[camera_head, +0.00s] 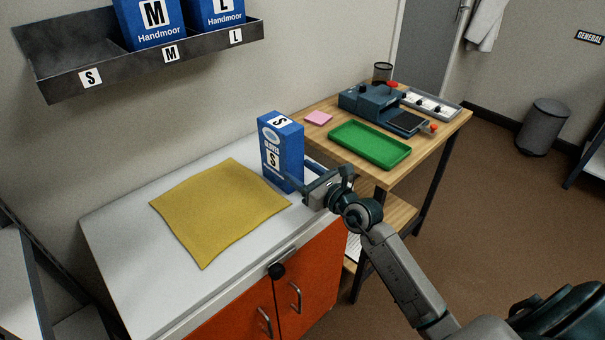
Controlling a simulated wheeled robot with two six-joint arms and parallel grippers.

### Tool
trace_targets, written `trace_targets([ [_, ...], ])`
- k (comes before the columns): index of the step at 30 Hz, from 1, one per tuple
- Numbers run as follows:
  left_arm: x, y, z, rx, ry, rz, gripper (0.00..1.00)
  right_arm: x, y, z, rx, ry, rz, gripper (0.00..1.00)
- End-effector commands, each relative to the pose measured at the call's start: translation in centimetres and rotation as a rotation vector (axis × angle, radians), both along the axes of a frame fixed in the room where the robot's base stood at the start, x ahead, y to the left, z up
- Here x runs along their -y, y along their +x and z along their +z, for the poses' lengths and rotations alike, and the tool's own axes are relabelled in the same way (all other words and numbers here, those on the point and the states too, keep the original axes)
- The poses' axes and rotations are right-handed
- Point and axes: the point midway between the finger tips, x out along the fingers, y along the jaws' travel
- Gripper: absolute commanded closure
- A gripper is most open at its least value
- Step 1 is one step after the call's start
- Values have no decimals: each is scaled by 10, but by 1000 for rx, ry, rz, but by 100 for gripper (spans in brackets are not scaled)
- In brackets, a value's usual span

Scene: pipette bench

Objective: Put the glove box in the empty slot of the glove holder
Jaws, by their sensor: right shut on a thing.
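The blue glove box (283,152) marked S stands upright near the right end of the white cabinet top. My right gripper (305,180) is shut on its lower right side; the fingertips are partly hidden at the box. I cannot tell whether the box base touches the top. The dark glove holder (110,73) is on the wall at the upper left. Its left slot, labelled S, is empty. Blue boxes marked M (158,22) and L (217,12) stand in the other slots. My left gripper is not in view.
A yellow cloth (220,208) lies on the white cabinet top (130,250), left of the box. A wooden table (440,130) on the right holds a green tray (369,144), a pink pad (318,118) and a dark device (375,101). The air below the holder is clear.

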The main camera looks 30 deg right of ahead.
Motion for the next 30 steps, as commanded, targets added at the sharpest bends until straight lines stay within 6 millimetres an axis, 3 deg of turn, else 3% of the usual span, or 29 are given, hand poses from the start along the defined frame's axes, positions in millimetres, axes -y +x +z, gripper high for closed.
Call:
trace_targets([
  [7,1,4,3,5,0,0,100,0,0,-2,2,1,0,77],
  [8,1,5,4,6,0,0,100,0,0,-2,0,0,0,40],
  [10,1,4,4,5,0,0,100,0,0,-2,0,0,0,26],
  [11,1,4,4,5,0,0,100,0,0,-2,0,0,0,24],
  [22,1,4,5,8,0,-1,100,0,0,2,1,-1,0,24],
  [30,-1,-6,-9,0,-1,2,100,14,-43,0,-3,-6,0,24],
])
